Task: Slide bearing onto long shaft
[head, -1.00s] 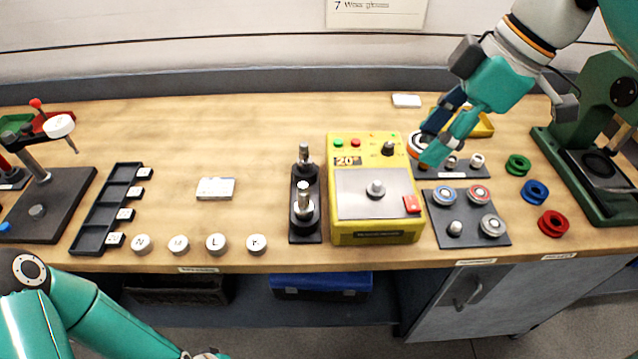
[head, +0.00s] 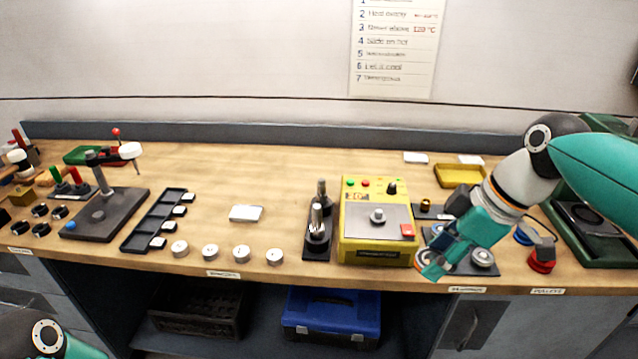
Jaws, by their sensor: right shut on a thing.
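My right gripper (head: 430,264) is low over the dark bearing tray (head: 462,268) at the front right of the bench. It is shut on a bearing that its fingers almost wholly hide; I cannot tell which one. A silver bearing (head: 482,258) shows in the tray to the right of the fingers. Two upright shafts stand on a black stand: a front one (head: 317,220) with a bright metal upper part, and a darker rear one (head: 322,192). My right gripper is to the right of both, beyond the yellow heater. My left gripper is out of the picture; only part of that arm shows.
The yellow heater (head: 378,247) stands between the shaft stand and my right gripper. A yellow tray (head: 459,176) lies behind. A red pulley (head: 541,262) and a green press (head: 600,262) are at the right. White round parts (head: 210,252) line the front edge left of the shafts.

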